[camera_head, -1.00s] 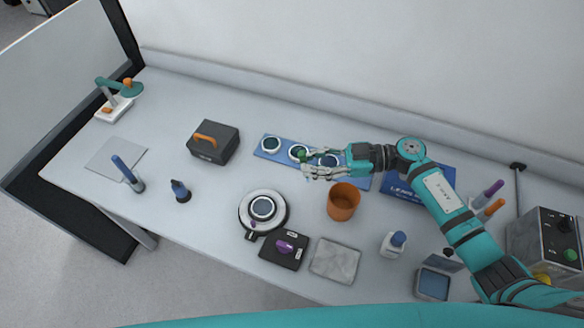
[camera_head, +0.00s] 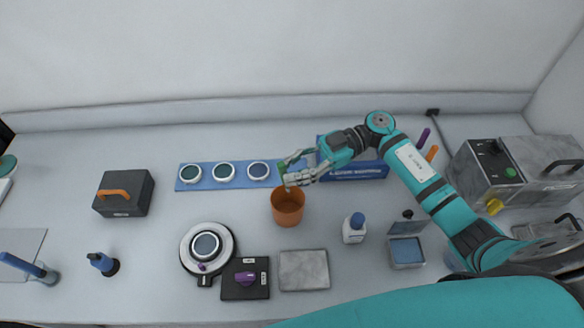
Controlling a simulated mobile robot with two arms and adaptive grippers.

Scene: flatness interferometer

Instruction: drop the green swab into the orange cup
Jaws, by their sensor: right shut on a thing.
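The orange cup (camera_head: 288,212) stands upright on the bench, open at the top. My right gripper (camera_head: 287,176) is just above and behind the cup's rim, shut on the green swab (camera_head: 282,167). Only the swab's green part shows clearly at the fingertips; the rest of it is hidden or too small to make out. My left gripper does not show.
Behind and left of the cup lies a blue strip (camera_head: 240,177) with three round optics. A blue box (camera_head: 356,173) is behind the arm. A round stage (camera_head: 222,238), black box (camera_head: 232,291), grey slab (camera_head: 291,284) and white bottle (camera_head: 353,236) stand nearer.

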